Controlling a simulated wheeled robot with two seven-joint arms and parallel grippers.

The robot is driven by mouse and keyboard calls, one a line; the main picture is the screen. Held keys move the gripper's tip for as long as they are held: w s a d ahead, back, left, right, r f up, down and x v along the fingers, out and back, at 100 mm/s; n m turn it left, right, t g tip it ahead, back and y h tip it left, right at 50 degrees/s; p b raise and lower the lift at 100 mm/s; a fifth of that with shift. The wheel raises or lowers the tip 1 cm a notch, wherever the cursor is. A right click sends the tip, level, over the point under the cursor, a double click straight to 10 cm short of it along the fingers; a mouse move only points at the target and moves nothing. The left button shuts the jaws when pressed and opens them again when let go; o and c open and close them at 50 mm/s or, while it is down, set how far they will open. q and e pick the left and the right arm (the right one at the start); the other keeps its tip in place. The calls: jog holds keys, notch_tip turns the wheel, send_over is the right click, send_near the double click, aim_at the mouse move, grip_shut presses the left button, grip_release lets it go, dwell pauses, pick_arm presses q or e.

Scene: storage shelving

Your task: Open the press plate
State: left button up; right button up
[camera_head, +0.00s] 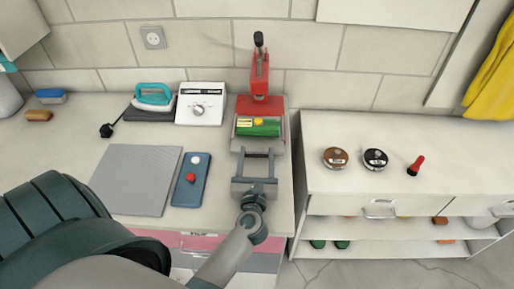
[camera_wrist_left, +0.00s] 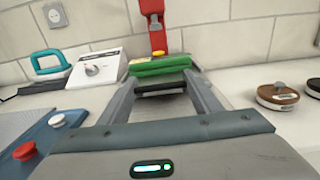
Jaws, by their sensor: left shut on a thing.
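The press (camera_head: 260,78) stands at the back right of the left table, with a red upright and a black-tipped lever on top. A green block with a yellow knob (camera_head: 258,122) lies across its grey base. My left gripper (camera_head: 257,153) reaches in from the front, with its two fingers on either side of the press front. In the left wrist view a dark bar (camera_wrist_left: 160,86), just below the green block (camera_wrist_left: 160,66), sits between the fingertips. The gripper is shut on this bar, which looks like the plate's front part. The exact contact is hard to see. My right gripper is out of view.
A blue control box with a red button (camera_head: 191,180) and a grey board (camera_head: 137,180) lie left of the gripper. A white dial box (camera_head: 201,104) and a teal iron (camera_head: 153,95) stand behind. A white cabinet (camera_head: 400,150) with small tins is on the right.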

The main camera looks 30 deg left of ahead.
pick_arm(q)
jog(key=b+v, duration=0.2)
jog(key=v, duration=0.7)
jog(key=shift+s+d, duration=0.1)
jog(key=shift+s, duration=0.2)
jog(key=o, duration=1.5)
